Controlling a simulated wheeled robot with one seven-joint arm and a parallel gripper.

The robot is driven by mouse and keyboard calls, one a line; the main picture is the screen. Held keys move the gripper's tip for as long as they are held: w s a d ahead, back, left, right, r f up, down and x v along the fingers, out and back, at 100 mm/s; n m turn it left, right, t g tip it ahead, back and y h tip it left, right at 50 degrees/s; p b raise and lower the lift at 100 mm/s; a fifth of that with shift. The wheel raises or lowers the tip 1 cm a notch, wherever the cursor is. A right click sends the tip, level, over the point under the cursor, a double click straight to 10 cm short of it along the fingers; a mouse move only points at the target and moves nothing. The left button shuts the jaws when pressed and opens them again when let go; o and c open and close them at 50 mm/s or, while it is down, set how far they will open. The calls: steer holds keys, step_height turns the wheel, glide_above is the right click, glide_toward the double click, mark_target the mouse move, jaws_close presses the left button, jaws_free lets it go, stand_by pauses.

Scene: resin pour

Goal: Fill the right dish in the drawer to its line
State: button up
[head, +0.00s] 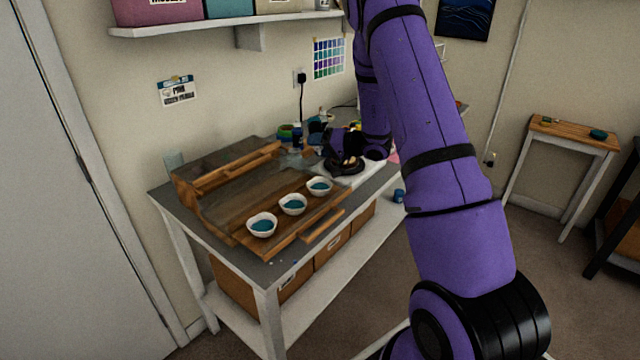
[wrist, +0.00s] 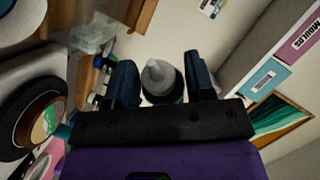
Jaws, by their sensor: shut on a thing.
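The middle dish (head: 292,204) and left dish (head: 262,226) also hold teal resin. In the wrist view my gripper (wrist: 160,82) is shut on a bottle (wrist: 161,75) with a pale grey cone-shaped nozzle. Most of the bottle's body is hidden.
Small containers (head: 290,132) crowd the bench's back edge. A wall shelf (head: 225,25) hangs above.

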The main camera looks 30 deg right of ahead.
steer(key=shift+r, duration=0.2)
steer(key=shift+m+g, duration=1.6)
steer(key=shift+g, duration=0.1)
steer(key=shift+c, duration=0.7)
steer(key=m+g, duration=0.1)
steer(key=r+m+g, duration=0.1)
steer(key=shift+g+y, duration=0.4)
steer(key=shift+r+m+g, duration=0.25)
steer(key=shift+m+g, duration=0.45)
steer(key=shift+m, duration=0.2)
steer(key=shift+y, duration=0.3)
